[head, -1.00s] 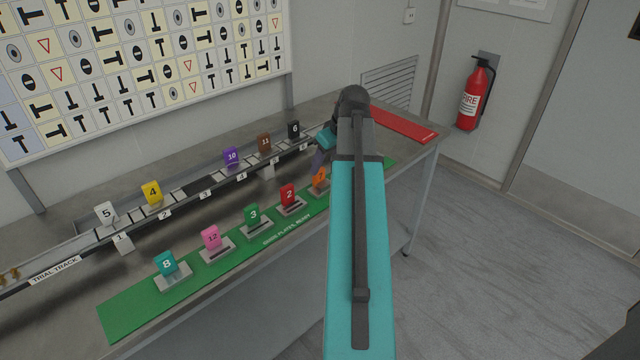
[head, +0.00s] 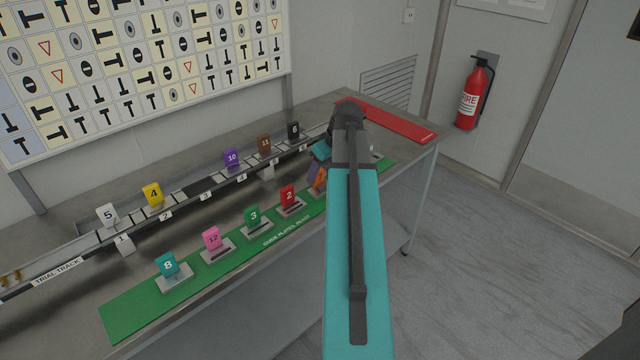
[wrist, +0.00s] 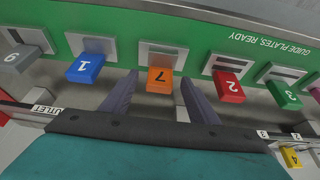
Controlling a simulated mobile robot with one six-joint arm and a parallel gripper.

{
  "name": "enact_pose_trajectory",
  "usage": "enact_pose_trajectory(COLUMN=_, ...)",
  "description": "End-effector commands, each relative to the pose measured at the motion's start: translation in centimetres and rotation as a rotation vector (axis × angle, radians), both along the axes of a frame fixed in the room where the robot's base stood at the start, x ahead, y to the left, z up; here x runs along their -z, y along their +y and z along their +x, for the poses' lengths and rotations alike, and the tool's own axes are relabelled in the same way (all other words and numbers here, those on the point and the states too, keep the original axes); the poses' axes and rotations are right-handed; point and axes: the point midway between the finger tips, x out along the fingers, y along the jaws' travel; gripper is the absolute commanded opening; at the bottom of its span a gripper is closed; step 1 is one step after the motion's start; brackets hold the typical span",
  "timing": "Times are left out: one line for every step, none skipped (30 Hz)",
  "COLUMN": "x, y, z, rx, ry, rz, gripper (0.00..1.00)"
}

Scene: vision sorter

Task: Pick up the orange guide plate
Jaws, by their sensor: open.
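The orange guide plate (wrist: 161,80), marked 7, stands upright in a grey holder on the green mat. In the wrist view it appears between the two finger ends of my gripper (wrist: 158,79). The fingers are open, with a gap showing on each side of the plate. In the head view the orange plate (head: 320,181) is partly hidden behind my gripper (head: 315,170) and arm. I cannot tell exactly how far the fingers reach along the plate's depth.
A blue plate (wrist: 85,68) and a red plate (wrist: 228,87) stand on either side of the orange one. The green mat (head: 130,315) holds several more plates. The trial track (head: 75,262) with numbered plates runs behind. A red strip (head: 400,125) lies at the table's far end.

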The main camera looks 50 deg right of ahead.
Motion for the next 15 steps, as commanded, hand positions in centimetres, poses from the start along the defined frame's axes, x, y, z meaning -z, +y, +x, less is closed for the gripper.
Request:
enact_pose_trajectory(x=0.4, y=0.0, z=0.2, rx=0.000, ry=0.001, rz=0.001, gripper=0.55)
enact_pose_trajectory(x=0.6, y=0.0, z=0.3, rx=0.000, ry=0.001, rz=0.001, gripper=0.55)
enact_pose_trajectory(x=0.9, y=0.0, z=0.5, rx=-0.001, ry=0.001, rz=0.001, gripper=0.55)
enact_pose_trajectory(x=1.1, y=0.1, z=0.5, rx=-0.001, ry=0.001, rz=0.001, gripper=0.55)
enact_pose_trajectory(x=1.2, y=0.1, z=0.6, rx=-0.001, ry=0.001, rz=0.001, gripper=0.55)
enact_pose_trajectory(x=1.4, y=0.1, z=0.7, rx=-0.002, ry=0.001, rz=0.000, gripper=0.55)
enact_pose_trajectory(x=1.5, y=0.1, z=0.7, rx=-0.002, ry=0.001, rz=0.000, gripper=0.55)
enact_pose_trajectory(x=1.6, y=0.1, z=0.7, rx=-0.002, ry=0.001, rz=0.000, gripper=0.55)
enact_pose_trajectory(x=1.6, y=0.1, z=0.8, rx=-0.002, ry=0.000, rz=0.000, gripper=0.55)
enact_pose_trajectory(x=1.7, y=0.1, z=0.8, rx=-0.002, ry=0.000, rz=-0.001, gripper=0.55)
enact_pose_trajectory(x=1.7, y=0.1, z=0.8, rx=-0.002, ry=0.000, rz=-0.001, gripper=0.55)
enact_pose_trajectory(x=1.7, y=0.0, z=0.8, rx=-0.002, ry=0.000, rz=-0.001, gripper=0.55)
enact_pose_trajectory(x=1.7, y=0.0, z=0.8, rx=-0.002, ry=0.000, rz=-0.001, gripper=0.55)
enact_pose_trajectory(x=1.7, y=0.0, z=0.8, rx=-0.002, ry=0.000, rz=-0.001, gripper=0.55)
enact_pose_trajectory(x=1.7, y=0.0, z=0.8, rx=-0.002, ry=0.000, rz=-0.001, gripper=0.55)
